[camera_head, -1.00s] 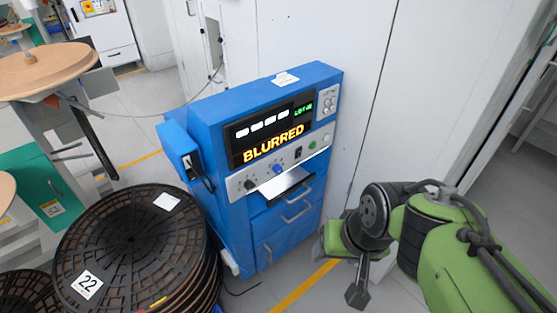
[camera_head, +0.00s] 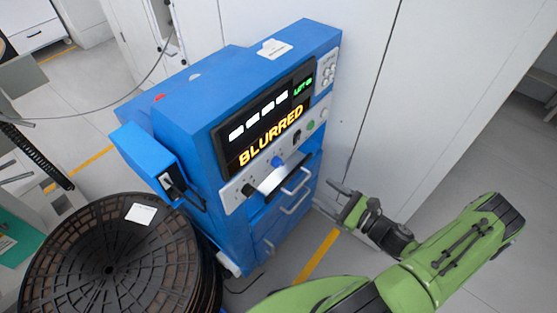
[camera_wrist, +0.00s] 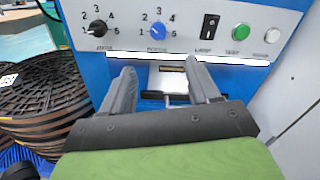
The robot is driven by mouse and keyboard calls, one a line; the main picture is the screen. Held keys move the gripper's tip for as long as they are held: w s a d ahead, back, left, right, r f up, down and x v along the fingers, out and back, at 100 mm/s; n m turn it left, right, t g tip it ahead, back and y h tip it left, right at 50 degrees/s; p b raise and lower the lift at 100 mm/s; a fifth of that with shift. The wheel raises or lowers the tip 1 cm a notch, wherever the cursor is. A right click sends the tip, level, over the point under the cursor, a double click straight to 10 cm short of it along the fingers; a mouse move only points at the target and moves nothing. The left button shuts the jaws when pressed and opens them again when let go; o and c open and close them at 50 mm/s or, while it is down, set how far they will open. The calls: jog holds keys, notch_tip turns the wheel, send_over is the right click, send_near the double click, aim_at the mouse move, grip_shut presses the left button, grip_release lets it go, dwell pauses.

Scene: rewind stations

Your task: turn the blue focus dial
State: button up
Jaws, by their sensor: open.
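The blue focus dial (camera_head: 277,161) sits on the pale control strip below the cabinet's screen, which reads "BLURRED". In the wrist view the blue dial (camera_wrist: 157,31) has a white pointer and stands between the numbers 1 to 5, above the label "FOCUS". A black dial (camera_wrist: 98,28) is to its left. My gripper (camera_head: 343,197) is to the right of the cabinet's front in the head view, apart from it. In the wrist view my gripper (camera_wrist: 160,78) is open and empty, its two fingers pointing toward the panel below the blue dial.
A black rocker switch (camera_wrist: 209,26), a green button (camera_wrist: 240,32) and a white button (camera_wrist: 272,35) lie right of the dial. A lit shelf (camera_head: 268,180) and drawer handles (camera_head: 295,200) jut out below. Stacked black reels (camera_head: 60,255) stand left. A wall closes the right side.

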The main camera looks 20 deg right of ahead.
aim_at(282, 166)
jog(key=b+x, duration=0.1)
jog(key=x, duration=1.4)
jog(key=shift+a+b, duration=0.3)
jog(key=shift+b, duration=0.05)
jog(key=c, duration=1)
jog(key=shift+c, duration=0.2)
jog(key=shift+n, duration=0.3)
jog(key=n, duration=0.5)
jog(key=shift+b, duration=0.3)
jog(key=shift+n+b, duration=0.45)
jog(key=shift+n, duration=1.85)
